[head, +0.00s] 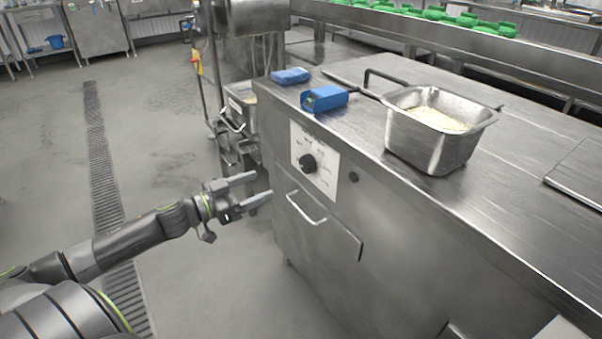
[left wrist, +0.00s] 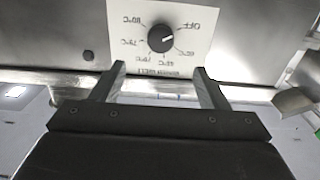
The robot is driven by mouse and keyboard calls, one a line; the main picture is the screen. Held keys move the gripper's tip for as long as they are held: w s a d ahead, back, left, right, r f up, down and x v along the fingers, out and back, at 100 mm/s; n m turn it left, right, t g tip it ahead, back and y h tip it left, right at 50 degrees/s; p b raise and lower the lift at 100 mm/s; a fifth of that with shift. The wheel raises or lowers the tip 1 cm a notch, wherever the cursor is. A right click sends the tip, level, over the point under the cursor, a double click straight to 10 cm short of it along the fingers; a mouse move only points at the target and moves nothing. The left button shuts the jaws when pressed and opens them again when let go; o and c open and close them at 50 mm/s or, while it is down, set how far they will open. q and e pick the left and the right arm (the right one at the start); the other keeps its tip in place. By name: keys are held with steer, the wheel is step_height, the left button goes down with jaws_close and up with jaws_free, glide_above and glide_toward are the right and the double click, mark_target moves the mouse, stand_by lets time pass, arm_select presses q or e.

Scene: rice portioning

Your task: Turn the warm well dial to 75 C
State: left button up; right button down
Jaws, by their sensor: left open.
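The warm well dial (head: 307,163) is a round black knob on a white label plate (head: 327,178) on the steel counter's front. In the left wrist view the dial (left wrist: 161,39) has a pale pointer mark turned to the right, roughly toward the OFF label. The temperature labels around it look reversed there and are hard to read. My left gripper (head: 257,187) is open and empty, left of the dial and apart from it. Its two fingers also show in the left wrist view (left wrist: 160,70), with the dial above and between them. My right gripper is not in view.
A drawer handle (head: 306,208) sticks out below the dial. The floor left of the counter is clear.

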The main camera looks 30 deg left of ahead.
mark_target(304, 167)
arm_select(q)
steer(key=p+x, duration=0.1)
steer(key=x, duration=1.1)
steer(key=shift+w, duration=0.2)
steer(key=shift+w+d, duration=0.15)
steer(key=shift+w, duration=0.2)
steer(key=c, duration=1)
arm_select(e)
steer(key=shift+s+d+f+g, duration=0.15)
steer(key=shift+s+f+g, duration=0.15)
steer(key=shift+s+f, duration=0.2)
arm_select(q)
steer(key=shift+r+p, duration=0.1)
steer(key=shift+p, duration=0.2)
